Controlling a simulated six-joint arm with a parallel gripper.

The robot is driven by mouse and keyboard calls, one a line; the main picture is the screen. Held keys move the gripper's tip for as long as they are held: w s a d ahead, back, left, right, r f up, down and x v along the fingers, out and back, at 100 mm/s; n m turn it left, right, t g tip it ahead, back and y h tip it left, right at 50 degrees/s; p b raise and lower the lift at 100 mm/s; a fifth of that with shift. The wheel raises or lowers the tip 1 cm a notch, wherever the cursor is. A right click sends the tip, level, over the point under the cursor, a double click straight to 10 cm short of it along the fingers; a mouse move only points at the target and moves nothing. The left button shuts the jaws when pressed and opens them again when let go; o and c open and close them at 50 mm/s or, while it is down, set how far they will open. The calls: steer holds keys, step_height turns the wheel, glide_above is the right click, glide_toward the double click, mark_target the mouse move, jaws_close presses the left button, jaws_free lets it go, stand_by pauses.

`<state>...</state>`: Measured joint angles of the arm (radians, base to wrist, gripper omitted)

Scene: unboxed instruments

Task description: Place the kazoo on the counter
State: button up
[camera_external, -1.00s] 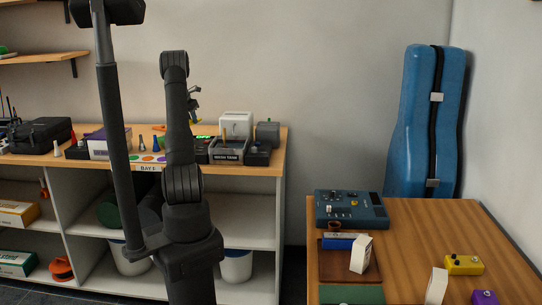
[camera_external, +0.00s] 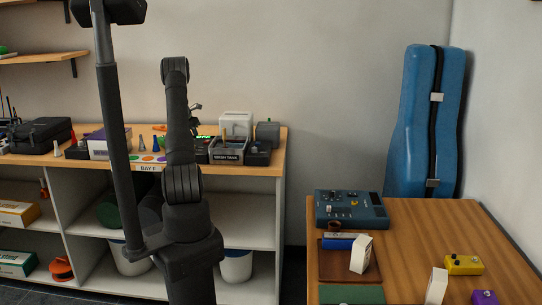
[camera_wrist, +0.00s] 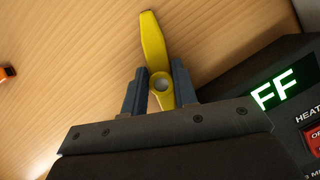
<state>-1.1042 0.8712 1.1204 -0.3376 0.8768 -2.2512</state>
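The kazoo (camera_wrist: 153,42) is yellow, with a round pale-centred turret at its near end. In the wrist view it lies between the two blue-grey fingers of my gripper (camera_wrist: 160,88), which sit close against both its sides. Its long flat end points up the picture, beyond the fingertips. The wooden counter (camera_wrist: 80,70) is below it; I cannot tell whether the kazoo touches it. In the external view my gripper (camera_external: 195,108) is above the back counter, partly hidden by my arm, and the kazoo cannot be made out there.
A dark device with a green lit display (camera_wrist: 275,90) stands close to the right of my gripper. An orange thing (camera_wrist: 7,73) is at the far left. Small cones, a grey bin (camera_external: 229,150) and a white box (camera_external: 237,123) stand on the back counter. Bare wood lies left of the kazoo.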

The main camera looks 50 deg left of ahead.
steer(key=o, duration=0.3)
steer(key=v, duration=1.2)
steer(key=shift+r, duration=0.2)
steer(key=shift+f, duration=0.1)
steer(key=x, duration=1.1)
steer(key=shift+w+f, duration=0.1)
steer(key=shift+f, duration=0.1)
steer(key=shift+w+a+f, duration=0.15)
steer(key=shift+f, duration=0.05)
steer(key=shift+r, duration=2.25)
